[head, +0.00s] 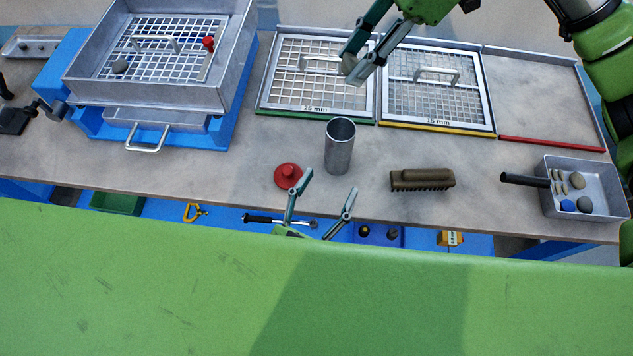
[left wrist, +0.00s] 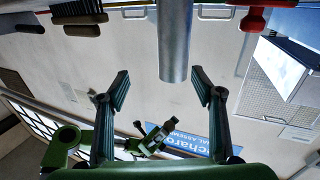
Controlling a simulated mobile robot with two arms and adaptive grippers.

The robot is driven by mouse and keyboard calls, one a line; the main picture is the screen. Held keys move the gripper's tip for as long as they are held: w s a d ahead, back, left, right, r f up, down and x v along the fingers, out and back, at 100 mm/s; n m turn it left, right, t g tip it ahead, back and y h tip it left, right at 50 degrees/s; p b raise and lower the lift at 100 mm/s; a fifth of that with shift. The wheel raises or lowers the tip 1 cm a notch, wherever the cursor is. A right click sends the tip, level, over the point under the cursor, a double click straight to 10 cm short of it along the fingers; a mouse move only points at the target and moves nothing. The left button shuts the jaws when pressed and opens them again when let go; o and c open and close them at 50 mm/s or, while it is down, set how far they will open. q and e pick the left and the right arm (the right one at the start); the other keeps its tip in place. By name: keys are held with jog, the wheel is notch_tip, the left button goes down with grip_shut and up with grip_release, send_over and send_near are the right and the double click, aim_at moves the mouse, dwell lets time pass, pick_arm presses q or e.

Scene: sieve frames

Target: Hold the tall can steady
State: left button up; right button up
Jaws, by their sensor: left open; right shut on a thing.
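The tall can (head: 340,152) is a grey metal cylinder, standing upright and open at the top on the table. My left gripper (head: 328,184) is open and empty at the table's front edge, just in front of the can. In the left wrist view, the can (left wrist: 174,42) shows between the lines of the open fingers (left wrist: 161,80), closer to the right finger; I cannot tell whether it touches. My right gripper (head: 354,66) is above the mesh frames, shut on a small grey-brown stone (head: 348,64).
A red knobbed lid (head: 288,177) lies left of the can, a brown brush (head: 422,180) to its right. A metal tray (head: 591,185) with stones is far right. The 25 mm frame (head: 317,108) and 15 mm frame (head: 436,124) lie behind. A sieve box (head: 150,95) stands left.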

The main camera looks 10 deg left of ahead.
aim_at(345, 131)
pick_arm(q)
jog(key=shift+y, duration=0.4)
jog(key=x, duration=0.4)
jog(key=a+x, duration=0.1)
jog(key=x, duration=0.3)
jog(key=a+r+x, duration=0.1)
jog(key=x, duration=0.3)
jog(key=shift+w+a, duration=0.1)
jog(key=shift+w, duration=0.2)
jog(key=c, duration=1.2)
jog(key=shift+c, duration=0.2)
grip_shut()
